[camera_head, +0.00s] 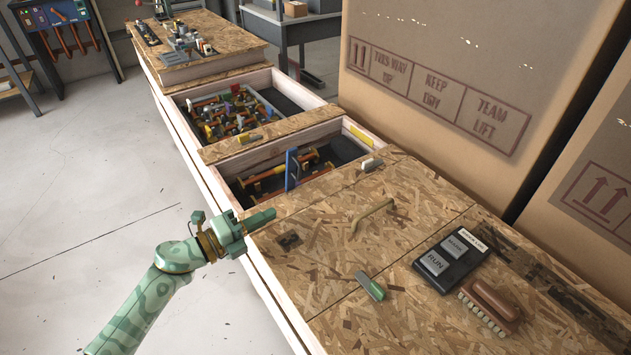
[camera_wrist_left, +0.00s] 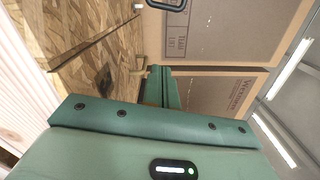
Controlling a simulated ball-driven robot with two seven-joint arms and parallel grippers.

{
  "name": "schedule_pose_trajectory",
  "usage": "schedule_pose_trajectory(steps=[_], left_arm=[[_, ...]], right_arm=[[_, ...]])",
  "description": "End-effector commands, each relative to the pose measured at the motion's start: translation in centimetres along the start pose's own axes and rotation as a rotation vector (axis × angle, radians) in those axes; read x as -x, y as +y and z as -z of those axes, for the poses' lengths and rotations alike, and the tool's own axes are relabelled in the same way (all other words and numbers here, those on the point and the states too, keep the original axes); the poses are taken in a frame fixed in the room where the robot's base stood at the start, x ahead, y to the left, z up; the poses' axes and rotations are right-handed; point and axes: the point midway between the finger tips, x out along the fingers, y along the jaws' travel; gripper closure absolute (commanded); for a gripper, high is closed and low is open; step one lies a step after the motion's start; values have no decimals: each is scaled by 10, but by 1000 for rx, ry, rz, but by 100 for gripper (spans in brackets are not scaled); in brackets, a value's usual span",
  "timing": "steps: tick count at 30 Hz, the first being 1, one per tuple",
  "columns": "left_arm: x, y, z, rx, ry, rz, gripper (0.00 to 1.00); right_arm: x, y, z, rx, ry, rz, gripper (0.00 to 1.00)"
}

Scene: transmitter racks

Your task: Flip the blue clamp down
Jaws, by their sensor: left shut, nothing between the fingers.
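The blue clamp (camera_head: 291,170) stands upright in the nearer open compartment of the wooden bench, among orange-brown pipes (camera_head: 265,180). My left gripper (camera_head: 262,220) is shut and empty. In the head view it appears at the left edge of the bench's plywood top, below and to the left of the clamp and apart from it. In the left wrist view the shut green fingers (camera_wrist_left: 160,86) show against cardboard boxes, and the clamp cannot be made out there. My right gripper is in neither view.
A brass handle (camera_head: 372,214) and a green-and-grey piece (camera_head: 371,287) lie on the plywood top. A black box with two grey switches (camera_head: 450,260) and a brush (camera_head: 490,305) are at the right. Large cardboard boxes (camera_head: 440,80) stand behind. The floor at left is clear.

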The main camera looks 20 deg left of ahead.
Motion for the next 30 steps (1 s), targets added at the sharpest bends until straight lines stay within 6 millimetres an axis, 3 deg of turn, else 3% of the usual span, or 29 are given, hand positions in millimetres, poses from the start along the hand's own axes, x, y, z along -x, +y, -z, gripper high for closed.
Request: schedule_pose_trajectory(steps=[3, 14, 20, 27, 30], left_arm=[[8, 5, -5, 26, -31, -8, 100], [4, 5, -5, 23, -29, -7, 100], [-25, 7, -5, 22, -28, -6, 100], [-78, 9, -6, 23, -27, -7, 100], [-97, 10, -9, 20, -28, -9, 100]], right_arm=[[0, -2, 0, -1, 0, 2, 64], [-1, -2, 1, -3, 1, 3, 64], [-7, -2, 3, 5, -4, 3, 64], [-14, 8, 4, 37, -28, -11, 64], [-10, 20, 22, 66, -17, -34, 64]])
